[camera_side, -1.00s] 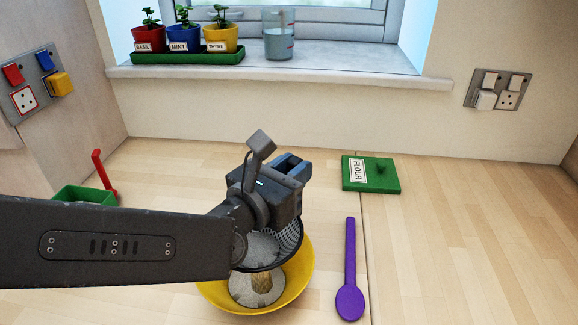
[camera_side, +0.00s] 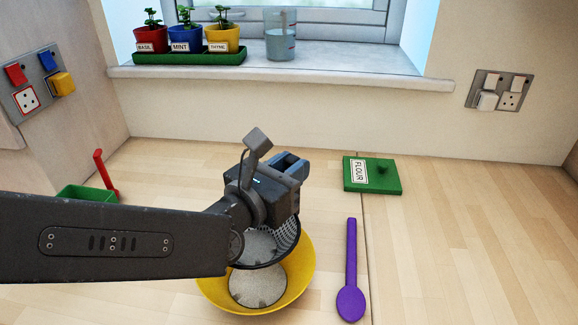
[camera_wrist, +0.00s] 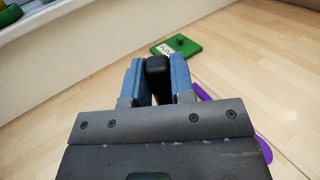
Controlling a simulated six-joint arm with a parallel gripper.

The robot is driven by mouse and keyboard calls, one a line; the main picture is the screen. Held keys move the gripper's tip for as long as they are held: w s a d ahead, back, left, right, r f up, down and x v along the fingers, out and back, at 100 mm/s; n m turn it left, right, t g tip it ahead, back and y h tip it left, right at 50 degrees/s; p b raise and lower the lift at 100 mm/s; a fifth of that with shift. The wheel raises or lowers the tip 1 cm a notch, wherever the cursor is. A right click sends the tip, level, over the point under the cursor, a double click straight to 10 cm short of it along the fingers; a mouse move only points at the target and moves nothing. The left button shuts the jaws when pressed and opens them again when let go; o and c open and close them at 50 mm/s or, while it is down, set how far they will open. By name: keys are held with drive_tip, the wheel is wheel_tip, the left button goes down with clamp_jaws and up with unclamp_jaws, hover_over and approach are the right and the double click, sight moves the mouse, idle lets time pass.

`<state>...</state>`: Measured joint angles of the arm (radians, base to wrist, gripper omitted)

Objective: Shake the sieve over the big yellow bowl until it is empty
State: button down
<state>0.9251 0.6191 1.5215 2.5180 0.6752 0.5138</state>
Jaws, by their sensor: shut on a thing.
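The big yellow bowl (camera_side: 304,271) stands on the worktop in the side view, with a pale grey-white layer of powder (camera_side: 257,287) inside. The dark mesh sieve (camera_side: 287,240) is held just above the bowl, over its back part, and pale material shows in it. My gripper (camera_wrist: 158,72) is shut on the sieve's black handle (camera_wrist: 157,68), which sits between the blue fingers in the wrist view. My arm hides part of the sieve and of the bowl's left side. I cannot tell how much is left in the sieve.
A purple spoon (camera_side: 351,275) lies right of the bowl. A green FLOUR lid (camera_side: 384,175) lies behind it. A green box (camera_side: 84,194) with a red handle beside it stands at left, partly behind my arm. The right worktop is clear.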

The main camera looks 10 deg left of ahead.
drive_tip(key=shift+s+d+r, duration=0.15)
drive_tip(key=shift+d+r, duration=0.1)
drive_tip(key=shift+r, duration=0.45)
drive_tip(key=shift+s+d+r, duration=0.15)
drive_tip(key=shift+d+r, duration=0.05)
drive_tip(key=shift+r, duration=0.45)
drive_tip(key=shift+s+d+r, duration=0.15)
drive_tip(key=shift+d+r, duration=0.1)
drive_tip(key=shift+r, duration=0.45)
drive_tip(key=s+a+r+h, duration=0.1)
drive_tip(key=s+a+r, duration=0.5)
drive_tip(key=a, duration=0.3)
drive_tip(key=s+a+r+m+g+h, duration=0.1)
drive_tip(key=s+a+r, duration=0.6)
drive_tip(key=a, duration=0.3)
drive_tip(key=shift+s+r+m, duration=0.3)
drive_tip(key=shift+r, duration=0.05)
drive_tip(key=shift+a, duration=0.1)
